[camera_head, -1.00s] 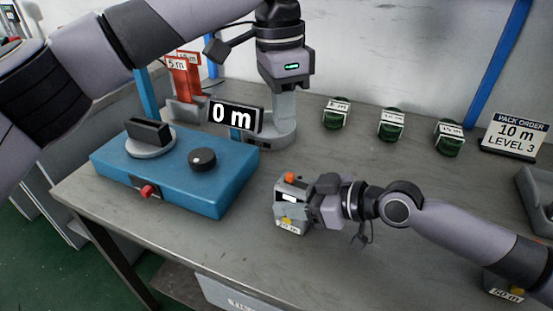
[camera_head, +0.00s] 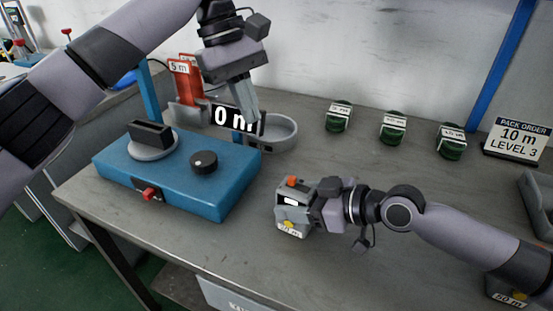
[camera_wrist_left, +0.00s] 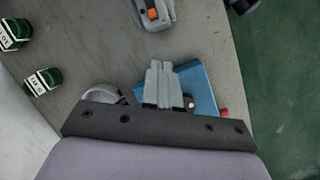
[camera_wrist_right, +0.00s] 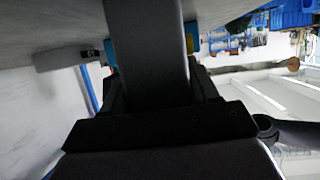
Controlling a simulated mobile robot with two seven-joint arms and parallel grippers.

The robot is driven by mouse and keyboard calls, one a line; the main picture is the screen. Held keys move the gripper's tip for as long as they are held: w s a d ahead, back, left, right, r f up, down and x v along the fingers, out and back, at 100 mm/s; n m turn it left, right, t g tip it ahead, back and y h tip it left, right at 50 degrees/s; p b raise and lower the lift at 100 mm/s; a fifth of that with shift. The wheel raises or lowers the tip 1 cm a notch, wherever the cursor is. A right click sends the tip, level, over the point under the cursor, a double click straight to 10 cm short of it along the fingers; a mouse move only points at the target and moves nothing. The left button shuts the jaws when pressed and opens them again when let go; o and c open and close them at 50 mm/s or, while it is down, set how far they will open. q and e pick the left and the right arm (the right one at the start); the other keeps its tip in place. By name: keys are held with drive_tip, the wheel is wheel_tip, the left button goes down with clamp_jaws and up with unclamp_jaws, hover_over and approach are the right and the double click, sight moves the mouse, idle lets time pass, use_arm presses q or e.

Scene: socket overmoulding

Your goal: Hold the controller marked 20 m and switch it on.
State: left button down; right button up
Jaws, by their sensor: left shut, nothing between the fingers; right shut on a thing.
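The controller (camera_head: 290,212) is a grey box with an orange button on top, a pale display and a yellow spot above a label that is hard to read. My right gripper (camera_head: 312,208) is shut on it, at or just above the table. The controller also shows in the left wrist view (camera_wrist_left: 153,14) with its orange button. In the right wrist view a dark body (camera_wrist_right: 147,50) fills the space between the fingers.
A blue machine (camera_head: 170,180) with a black knob and red switch stands at left. Several green coils (camera_head: 393,127) and a "10 m LEVEL 3" sign (camera_head: 517,140) stand behind. A "50 m" unit (camera_head: 507,293) sits front right.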

sight(295, 179)
use_arm(q)
drive_tip(key=n, duration=0.2)
drive_tip(key=a+n, duration=0.1)
drive_tip(key=n, duration=0.1)
drive_tip(key=a+n, duration=0.1)
drive_tip(key=n, duration=0.1)
drive_tip(key=shift+w+a+h, duration=0.1)
drive_tip(key=shift+w+h, duration=0.25)
drive_tip(key=shift+h, duration=0.05)
drive_tip(key=shift+f, duration=0.1)
drive_tip(key=s+d+f, duration=0.1)
drive_tip(key=d+f, duration=0.1)
drive_tip(key=f, duration=0.1)
drive_tip(key=s+d+f, duration=0.1)
drive_tip(key=d+f, duration=0.1)
drive_tip(key=f, duration=0.1)
drive_tip(key=s+d+f, duration=0.1)
drive_tip(key=d+f, duration=0.2)
drive_tip(key=shift+d+f, duration=0.1)
drive_tip(key=shift+s+d, duration=0.3)
drive_tip(key=shift+d, duration=0.35)
drive_tip(key=shift+s+d, duration=0.3)
drive_tip(key=shift+d, duration=0.35)
drive_tip(key=shift+a, duration=0.1)
